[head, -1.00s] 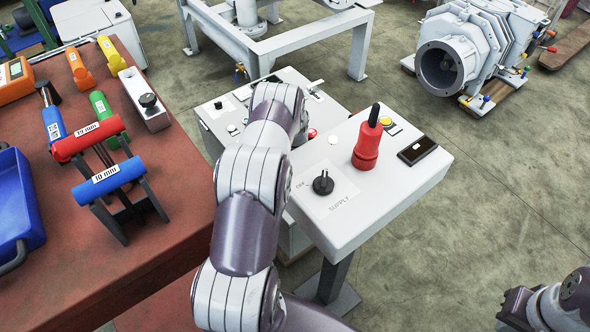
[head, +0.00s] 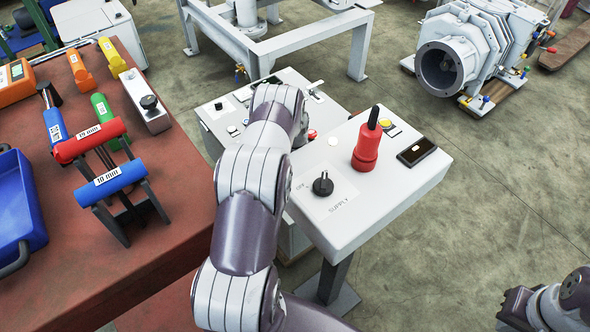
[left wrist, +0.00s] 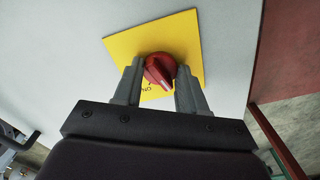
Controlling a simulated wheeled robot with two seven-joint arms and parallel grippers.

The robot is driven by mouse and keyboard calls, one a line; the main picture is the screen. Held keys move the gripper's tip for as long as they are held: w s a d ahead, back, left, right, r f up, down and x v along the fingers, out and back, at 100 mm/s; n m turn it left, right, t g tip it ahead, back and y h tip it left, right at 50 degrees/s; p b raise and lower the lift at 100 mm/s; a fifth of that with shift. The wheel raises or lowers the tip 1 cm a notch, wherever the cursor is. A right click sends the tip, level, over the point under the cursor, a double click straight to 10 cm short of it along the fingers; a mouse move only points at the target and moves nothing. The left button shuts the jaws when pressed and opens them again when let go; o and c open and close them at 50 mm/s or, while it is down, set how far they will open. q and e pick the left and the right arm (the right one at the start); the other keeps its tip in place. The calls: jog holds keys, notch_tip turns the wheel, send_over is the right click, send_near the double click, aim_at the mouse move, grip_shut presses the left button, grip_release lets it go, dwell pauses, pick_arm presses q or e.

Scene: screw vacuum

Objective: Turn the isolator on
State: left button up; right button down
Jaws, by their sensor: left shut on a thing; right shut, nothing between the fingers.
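The isolator is a red rotary knob (left wrist: 158,71) on a yellow square plate (left wrist: 190,32), set on a pale grey panel in the left wrist view. My left gripper (left wrist: 160,67) has one finger on each side of the knob and is shut on it. The plate's printed label is partly hidden by the knob and fingers, so I cannot read the knob's setting. In the head view my left arm reaches forward over the gap beside the consoles, and its gripper and the isolator are hidden. My right gripper (head: 513,308) is shut and empty at the lower right.
A grey console (head: 405,195) carries a black supply knob (head: 323,184) and a red-bodied handle (head: 367,150), close right of my left arm. A red-brown bench (head: 150,215) with tools and a blue tray (head: 18,205) stands left.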

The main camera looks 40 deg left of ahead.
pick_arm(q)
jog(key=m, duration=1.2)
jog(key=shift+m, duration=0.3)
dwell(0.4)
jog(key=o, duration=1.1)
jog(key=shift+c, duration=0.2)
notch_tip(320, 180, up, 13)
jog(key=p, duration=0.3)
jog(key=shift+f, duration=0.15)
